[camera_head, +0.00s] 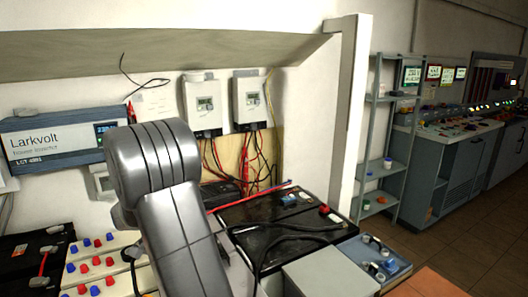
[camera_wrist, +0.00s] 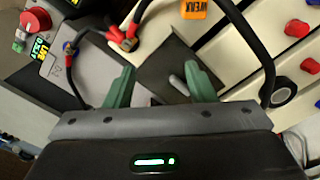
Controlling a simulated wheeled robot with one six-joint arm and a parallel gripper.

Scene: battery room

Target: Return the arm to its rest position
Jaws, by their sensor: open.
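My gripper (camera_wrist: 161,88) shows in the wrist view, with its two green fingers apart and nothing between them. Below the fingers lie a dark flat plate (camera_wrist: 172,60) and a grey battery top (camera_wrist: 90,60) with cables. My grey arm fills the middle of the head view and rises in front of the wall and batteries. The gripper itself is hidden in the head view.
A black battery (camera_head: 275,222) stands right of my arm, with a grey box (camera_head: 330,275) in front. White batteries with red and blue caps (camera_head: 97,262) stand at left. A Larkvolt inverter (camera_head: 55,142) and two controllers (camera_head: 202,105) hang on the wall. Shelves (camera_head: 385,150) stand right; floor beyond is clear.

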